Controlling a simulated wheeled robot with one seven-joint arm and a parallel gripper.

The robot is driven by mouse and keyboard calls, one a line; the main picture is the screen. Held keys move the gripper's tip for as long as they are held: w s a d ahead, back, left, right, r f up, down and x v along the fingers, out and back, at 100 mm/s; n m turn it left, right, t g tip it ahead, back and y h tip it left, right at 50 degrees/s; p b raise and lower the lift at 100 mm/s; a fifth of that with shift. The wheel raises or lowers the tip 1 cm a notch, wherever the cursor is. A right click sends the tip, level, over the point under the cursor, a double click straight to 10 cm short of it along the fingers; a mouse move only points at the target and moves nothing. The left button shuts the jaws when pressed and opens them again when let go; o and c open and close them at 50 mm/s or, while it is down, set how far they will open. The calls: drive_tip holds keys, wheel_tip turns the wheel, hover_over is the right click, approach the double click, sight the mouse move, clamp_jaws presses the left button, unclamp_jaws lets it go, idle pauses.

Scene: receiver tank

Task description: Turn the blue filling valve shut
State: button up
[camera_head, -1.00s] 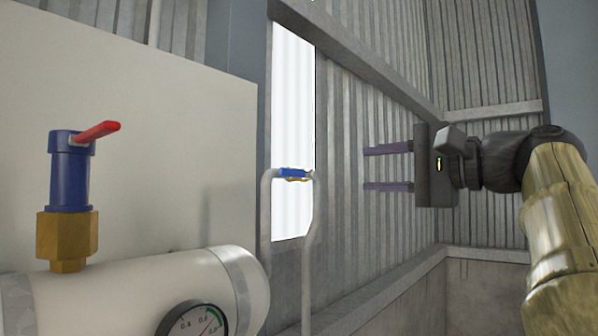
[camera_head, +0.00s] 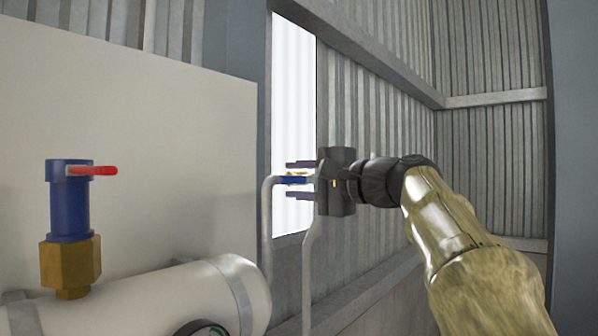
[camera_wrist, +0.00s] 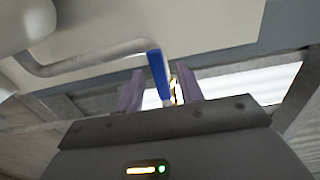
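The blue filling valve handle (camera_head: 292,180) sits on the thin grey pipe (camera_head: 268,220) in the head view, with a bit of brass beside it. In the wrist view the blue handle (camera_wrist: 158,74) stands between my two purple fingers, closer to the left one. My gripper (camera_head: 300,180) is open, one finger above and one below the handle in the head view. A gap shows on both sides of the handle, so the fingers are apart from it. Part of the valve and pipe is hidden behind my gripper body.
A white tank (camera_head: 160,300) with a gauge (camera_head: 203,328) lies at the lower left. A blue and brass safety valve with a red lever (camera_head: 92,171) stands on it. A pale panel (camera_head: 150,150) is behind. A corrugated wall (camera_head: 385,150) is on the right.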

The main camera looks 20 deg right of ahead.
clamp_jaws()
drive_tip(key=shift+a+f+b, duration=0.1)
drive_tip(key=shift+f+b, duration=0.05)
drive_tip(key=shift+b, duration=0.25)
